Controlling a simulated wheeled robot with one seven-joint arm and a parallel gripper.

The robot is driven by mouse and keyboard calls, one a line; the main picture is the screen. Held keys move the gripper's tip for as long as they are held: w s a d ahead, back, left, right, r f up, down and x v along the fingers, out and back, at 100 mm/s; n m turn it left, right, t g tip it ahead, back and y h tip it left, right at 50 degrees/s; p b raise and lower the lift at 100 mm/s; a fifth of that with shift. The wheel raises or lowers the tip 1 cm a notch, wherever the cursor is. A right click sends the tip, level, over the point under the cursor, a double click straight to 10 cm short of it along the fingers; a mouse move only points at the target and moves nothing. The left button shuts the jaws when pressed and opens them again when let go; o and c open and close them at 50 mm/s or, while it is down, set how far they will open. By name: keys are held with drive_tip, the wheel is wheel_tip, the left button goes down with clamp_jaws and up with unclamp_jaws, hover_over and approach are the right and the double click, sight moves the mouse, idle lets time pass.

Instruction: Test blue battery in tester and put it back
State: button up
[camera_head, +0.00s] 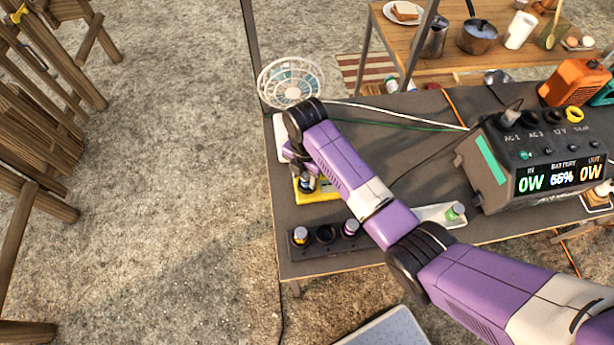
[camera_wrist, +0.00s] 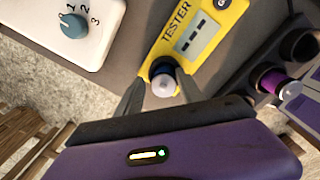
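The yellow tester (camera_wrist: 212,22) lies on the dark table. Its small display shows dashes. In the head view the tester (camera_head: 322,191) is partly under my arm. A battery with a pale top (camera_wrist: 163,85) stands at the tester's socket; its side looks bluish in the head view (camera_head: 306,185). How deep it sits is hidden. My gripper (camera_wrist: 163,75) has one finger on each side of this battery; whether they press on it is unclear.
A white box with a numbered blue dial (camera_wrist: 72,24) lies beside the tester. A white wire fan (camera_head: 292,82) stands at the back left corner.

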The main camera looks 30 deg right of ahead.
drive_tip(key=shift+o, duration=0.8)
drive_tip(key=shift+s+d+f, duration=0.2)
drive_tip(key=shift+s+f, duration=0.05)
drive_tip(key=shift+f, duration=0.35)
drive_tip(key=shift+s+d+f, duration=0.15)
drive_tip(key=shift+s+f, duration=0.1)
drive_tip(key=shift+f, duration=0.3)
drive_tip(key=shift+d, duration=0.1)
drive_tip(key=shift+r, duration=0.15)
drive_tip(key=shift+w+r, duration=0.1)
drive_tip(key=shift+r, duration=0.25)
drive_tip(key=r, duration=0.9)
drive_tip(key=shift+w+a+b, duration=0.35)
drive_tip(key=shift+a, duration=0.05)
